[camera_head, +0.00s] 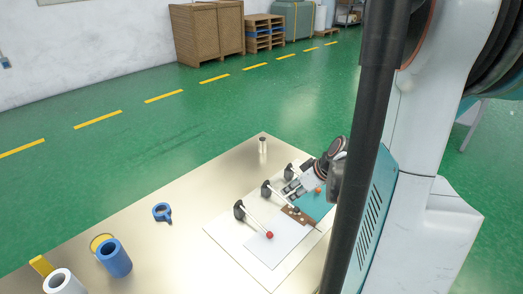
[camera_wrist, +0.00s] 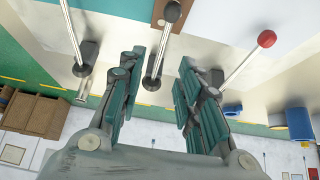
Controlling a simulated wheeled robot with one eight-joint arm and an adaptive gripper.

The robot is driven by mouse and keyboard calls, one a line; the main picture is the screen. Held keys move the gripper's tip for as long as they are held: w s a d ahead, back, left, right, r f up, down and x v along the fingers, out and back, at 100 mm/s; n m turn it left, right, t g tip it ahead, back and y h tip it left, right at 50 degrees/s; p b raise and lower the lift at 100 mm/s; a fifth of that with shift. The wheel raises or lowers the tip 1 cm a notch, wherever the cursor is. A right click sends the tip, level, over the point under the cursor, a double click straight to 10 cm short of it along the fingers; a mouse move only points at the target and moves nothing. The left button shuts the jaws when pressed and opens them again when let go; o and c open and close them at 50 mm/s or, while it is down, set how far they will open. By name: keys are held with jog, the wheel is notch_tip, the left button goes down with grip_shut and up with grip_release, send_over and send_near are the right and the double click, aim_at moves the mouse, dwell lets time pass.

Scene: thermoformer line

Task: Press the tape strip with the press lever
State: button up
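Three levers with dark pivots stand in a row on a pale board (camera_head: 226,234) on the table. The near lever (camera_head: 254,221) ends in a red knob (camera_head: 269,235), also at right in the wrist view (camera_wrist: 267,38). The middle lever (camera_head: 281,197) has a dark knob (camera_wrist: 172,12) over a brown plate (camera_head: 308,217). The far lever (camera_head: 304,180) has an orange knob (camera_head: 318,190). My gripper (camera_wrist: 163,58) is open; the middle lever's rod shows between its fingers, and contact cannot be told. Which is the press lever is unclear. I cannot make out the tape strip.
A blue tape dispenser (camera_head: 162,212), a blue roll (camera_head: 115,259), a white roll (camera_head: 62,282) and a yellow item (camera_head: 42,265) stand on the table's left. A small metal cylinder (camera_head: 262,145) stands near the far corner. The table between is clear.

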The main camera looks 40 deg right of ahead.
jog(key=shift+r, duration=0.1)
jog(key=p+v, duration=0.4)
jog(key=v, duration=0.3)
jog(key=shift+p, duration=0.35)
dwell(0.4)
